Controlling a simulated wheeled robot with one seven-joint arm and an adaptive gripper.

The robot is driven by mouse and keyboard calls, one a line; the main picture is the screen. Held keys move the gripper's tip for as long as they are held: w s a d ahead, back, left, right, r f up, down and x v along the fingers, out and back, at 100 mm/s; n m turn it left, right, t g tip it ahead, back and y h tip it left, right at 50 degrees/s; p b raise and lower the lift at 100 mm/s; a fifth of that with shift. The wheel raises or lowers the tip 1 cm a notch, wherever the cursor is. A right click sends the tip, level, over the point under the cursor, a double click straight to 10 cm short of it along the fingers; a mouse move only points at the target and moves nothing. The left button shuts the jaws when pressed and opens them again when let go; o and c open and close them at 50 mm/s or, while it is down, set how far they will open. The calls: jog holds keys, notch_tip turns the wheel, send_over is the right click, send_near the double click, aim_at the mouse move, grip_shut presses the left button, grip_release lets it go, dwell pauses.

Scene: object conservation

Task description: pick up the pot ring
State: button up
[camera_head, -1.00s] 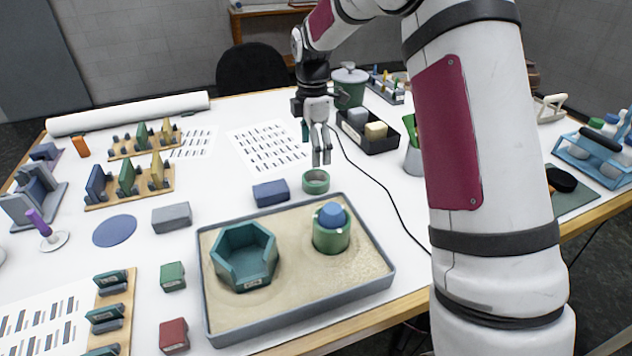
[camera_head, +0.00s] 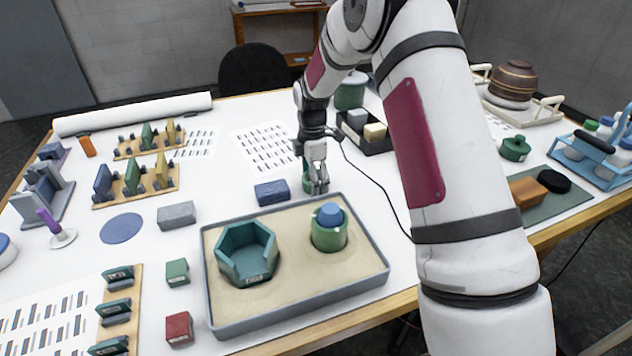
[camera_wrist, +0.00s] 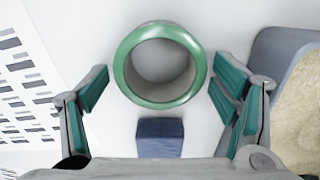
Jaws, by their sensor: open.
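The pot ring is a short green ring with a pale inside, standing on the white table. In the wrist view the pot ring (camera_wrist: 128,82) is between and slightly beyond the two fingers, with gaps on both sides. In the head view the pot ring (camera_head: 308,184) is partly hidden behind my gripper (camera_head: 317,184), just behind the sand tray. My gripper also shows in the wrist view (camera_wrist: 160,88), open and empty, with teal finger pads spread wide.
A blue block (camera_head: 272,192) lies beside the ring, close to my gripper. The sand tray (camera_head: 212,312) holds a teal hexagonal pot (camera_head: 247,254) and a green cup (camera_head: 329,238) with a blue top. A black tray (camera_head: 375,146) with blocks stands behind. A black cable runs nearby.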

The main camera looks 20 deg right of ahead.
jog(key=c, duration=1.3)
jog(key=shift+r, duration=0.15)
